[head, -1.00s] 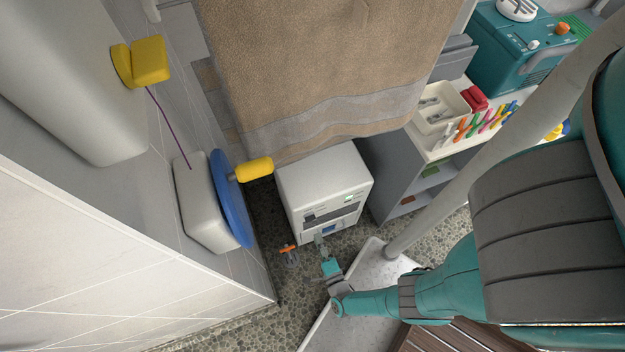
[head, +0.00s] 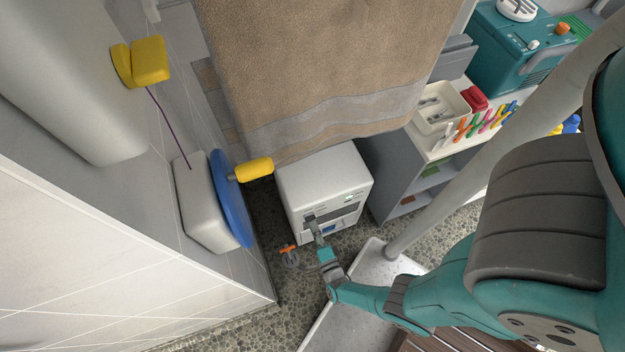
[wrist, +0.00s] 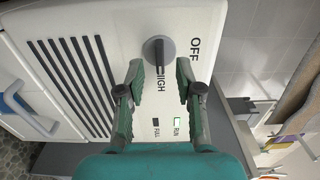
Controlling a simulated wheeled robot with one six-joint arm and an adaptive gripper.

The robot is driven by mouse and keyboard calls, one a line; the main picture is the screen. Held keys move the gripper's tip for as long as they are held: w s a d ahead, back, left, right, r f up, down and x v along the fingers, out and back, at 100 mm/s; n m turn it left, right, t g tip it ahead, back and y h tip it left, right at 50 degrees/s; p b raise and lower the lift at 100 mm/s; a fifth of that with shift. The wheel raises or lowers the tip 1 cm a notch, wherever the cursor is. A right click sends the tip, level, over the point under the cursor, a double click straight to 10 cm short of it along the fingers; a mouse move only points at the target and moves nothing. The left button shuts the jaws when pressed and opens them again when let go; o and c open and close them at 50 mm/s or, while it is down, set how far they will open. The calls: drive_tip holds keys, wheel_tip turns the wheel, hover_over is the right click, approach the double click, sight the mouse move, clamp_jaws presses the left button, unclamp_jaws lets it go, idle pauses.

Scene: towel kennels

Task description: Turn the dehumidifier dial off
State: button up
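The dehumidifier (head: 322,178) is a white box on the floor under the hanging towel in the head view. Its panel fills much of the wrist view, with a dark grey dial (wrist: 158,52) near the top, labels HIGH and OFF beside it, a lit green RUN light (wrist: 177,123) and a dark FULL light (wrist: 155,122). The dial's bar lies toward the HIGH label. My gripper (wrist: 160,72) is open, its fingertips apart on either side just below the dial; I cannot tell if they touch the panel. In the head view my gripper (head: 312,226) is at the dehumidifier's front.
A brown towel (head: 330,70) hangs over the dehumidifier. A blue disc with a yellow handle (head: 254,169) stands out at the left. A grey shelf unit (head: 391,165) is at the right. An orange-handled item (head: 288,249) lies on the pebbled floor.

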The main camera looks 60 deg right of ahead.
sight(310, 217)
drive_tip(key=shift+x, duration=1.25)
clamp_jaws()
